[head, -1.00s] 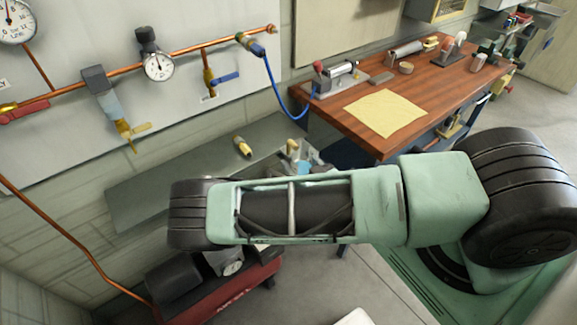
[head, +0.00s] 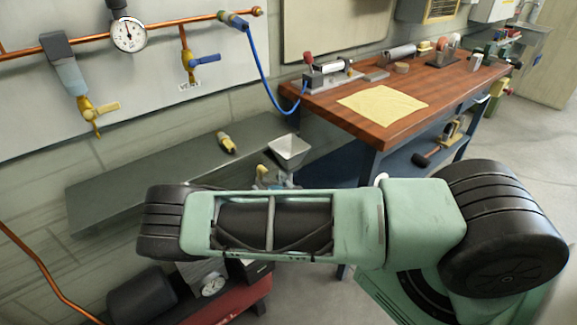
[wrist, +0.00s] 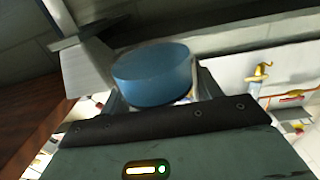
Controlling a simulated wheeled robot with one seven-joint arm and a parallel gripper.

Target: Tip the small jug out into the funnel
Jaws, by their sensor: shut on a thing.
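A blue round thing (wrist: 152,76), which I take to be the small jug, sits between the fingers of my gripper (wrist: 163,101) in the wrist view. My gripper is shut on it. Only its smooth blue side and one flat face show; I cannot tell its spout, handle or contents. The funnel (head: 288,150) is a pale grey, square-mouthed one above the grey bench in the head view. It also shows in the wrist view (wrist: 86,67), to the left of the jug and apart from it in the picture. In the head view my arm hides most of the gripper and jug.
The grey bench (head: 150,180) runs along the wall, with a small yellow-tipped fitting (head: 227,143) on it. A wooden workbench (head: 400,124) with a yellow cloth (head: 382,104) stands to the right. Copper pipes with valves (head: 80,92) are on the wall; a red machine (head: 222,303) is below.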

